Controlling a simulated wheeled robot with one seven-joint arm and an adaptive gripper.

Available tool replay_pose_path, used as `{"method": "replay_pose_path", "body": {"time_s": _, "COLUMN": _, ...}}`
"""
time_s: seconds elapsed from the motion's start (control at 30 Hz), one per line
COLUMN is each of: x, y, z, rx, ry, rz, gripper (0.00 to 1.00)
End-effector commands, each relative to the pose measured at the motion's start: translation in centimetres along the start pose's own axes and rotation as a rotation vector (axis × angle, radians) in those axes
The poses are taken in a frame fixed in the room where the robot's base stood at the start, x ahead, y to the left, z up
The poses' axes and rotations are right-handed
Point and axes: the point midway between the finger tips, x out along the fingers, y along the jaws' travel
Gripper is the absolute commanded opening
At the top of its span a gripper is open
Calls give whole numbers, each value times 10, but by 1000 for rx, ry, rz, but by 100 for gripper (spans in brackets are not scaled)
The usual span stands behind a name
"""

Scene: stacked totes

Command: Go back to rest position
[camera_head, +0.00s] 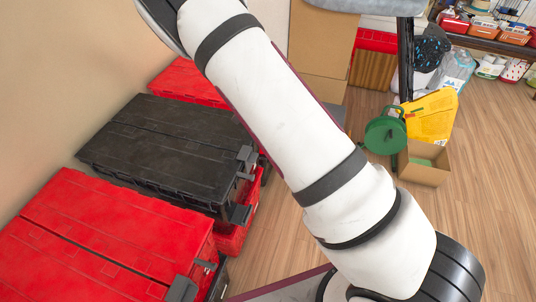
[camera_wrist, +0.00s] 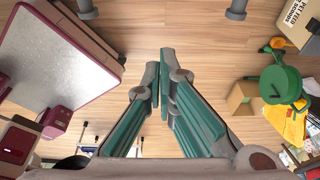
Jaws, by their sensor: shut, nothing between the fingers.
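My gripper (camera_wrist: 160,88) shows in the wrist view, with its two teal fingers brought together and nothing between them. It hangs over bare wooden floor. In the head view my white arm crosses the middle of the picture from upper left to lower right, and the gripper itself is out of that view. The arm hides part of the floor and the stacks behind it.
Red totes (camera_head: 100,235) and a black-lidded tote (camera_head: 170,145) stand stacked along the left wall. A green reel (camera_head: 385,133), a yellow item (camera_head: 432,115) and an open cardboard box (camera_head: 424,165) sit on the floor at right. Floor (camera_head: 490,190) at lower right is clear.

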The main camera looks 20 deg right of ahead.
Motion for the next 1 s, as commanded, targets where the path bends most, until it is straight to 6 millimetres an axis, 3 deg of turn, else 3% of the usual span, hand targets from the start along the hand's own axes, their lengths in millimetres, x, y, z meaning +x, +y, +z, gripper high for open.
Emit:
{"method": "replay_pose_path", "body": {"time_s": 0.1, "x": -25, "y": 0, "z": 3, "rx": -1, "ry": -4, "rz": -3, "gripper": 0}}
{"method": "replay_pose_path", "body": {"time_s": 0.3, "x": -54, "y": 0, "z": 5, "rx": -1, "ry": -2, "rz": -2, "gripper": 0}}
{"method": "replay_pose_path", "body": {"time_s": 0.67, "x": -68, "y": 1, "z": 4, "rx": -5, "ry": -5, "rz": 3, "gripper": 0}}
{"method": "replay_pose_path", "body": {"time_s": 0.83, "x": -93, "y": 12, "z": -8, "rx": -103, "ry": -58, "rz": 39, "gripper": 0}}
{"method": "replay_pose_path", "body": {"time_s": 1.0, "x": -140, "y": 39, "z": -36, "rx": -326, "ry": -167, "rz": 80, "gripper": 0}}
